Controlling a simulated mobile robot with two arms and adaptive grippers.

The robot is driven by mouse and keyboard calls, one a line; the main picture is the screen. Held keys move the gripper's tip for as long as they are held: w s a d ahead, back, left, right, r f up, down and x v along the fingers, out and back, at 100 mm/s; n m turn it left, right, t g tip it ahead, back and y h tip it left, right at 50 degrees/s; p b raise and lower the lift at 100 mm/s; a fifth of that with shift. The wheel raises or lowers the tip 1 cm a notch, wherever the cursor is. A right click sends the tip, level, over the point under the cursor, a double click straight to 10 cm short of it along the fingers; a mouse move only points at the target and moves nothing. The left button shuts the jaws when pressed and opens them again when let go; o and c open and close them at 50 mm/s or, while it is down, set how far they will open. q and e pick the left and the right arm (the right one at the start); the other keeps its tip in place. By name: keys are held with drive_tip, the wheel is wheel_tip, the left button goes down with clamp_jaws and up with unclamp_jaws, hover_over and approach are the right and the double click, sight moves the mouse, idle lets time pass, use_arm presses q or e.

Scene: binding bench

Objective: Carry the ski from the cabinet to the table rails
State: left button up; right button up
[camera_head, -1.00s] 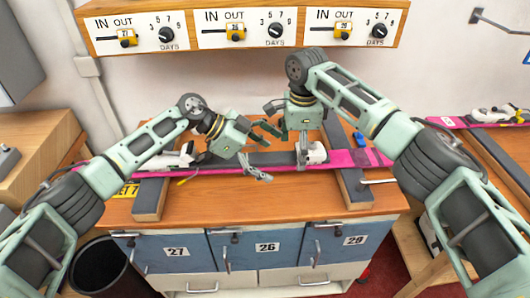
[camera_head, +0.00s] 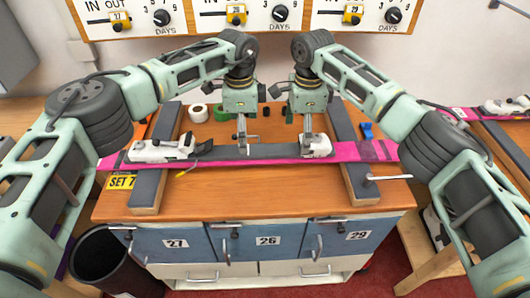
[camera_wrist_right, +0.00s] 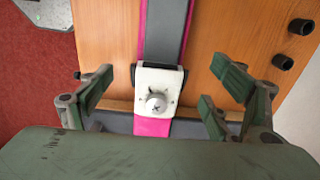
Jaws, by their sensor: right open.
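The ski (camera_head: 275,151), pink with a dark grey top strip, lies flat across the two dark table rails, left (camera_head: 150,188) and right (camera_head: 357,180). A white binding toe piece (camera_head: 317,146) and a white heel piece (camera_head: 160,150) sit on it. My right gripper (camera_head: 307,133) points down over the toe piece. In the right wrist view the open jaws (camera_wrist_right: 160,87) stand on either side of the ski and toe piece (camera_wrist_right: 158,90), with gaps visible. My left gripper (camera_head: 241,136) points down over the ski's middle; its jaw opening is seen edge-on and contact is unclear.
The cabinet with blue doors (camera_head: 265,242) stands below the wooden tabletop (camera_head: 250,200). Tape rolls (camera_head: 198,113) lie behind the ski. A dial panel (camera_head: 250,16) hangs above. Another ski (camera_head: 490,112) lies at right. A black bin (camera_head: 101,262) stands at left.

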sight(265, 149)
use_arm(q)
wheel_tip(265, 149, down, 7)
use_arm(e)
wheel_tip(265, 149, down, 7)
drive_tip(key=shift+r, duration=0.1)
use_arm(q)
drive_tip(key=c, duration=2.1)
use_arm(e)
drive_tip(key=shift+w, duration=0.1)
clamp_jaws()
use_arm(q)
drive_tip(key=shift+d, duration=0.1)
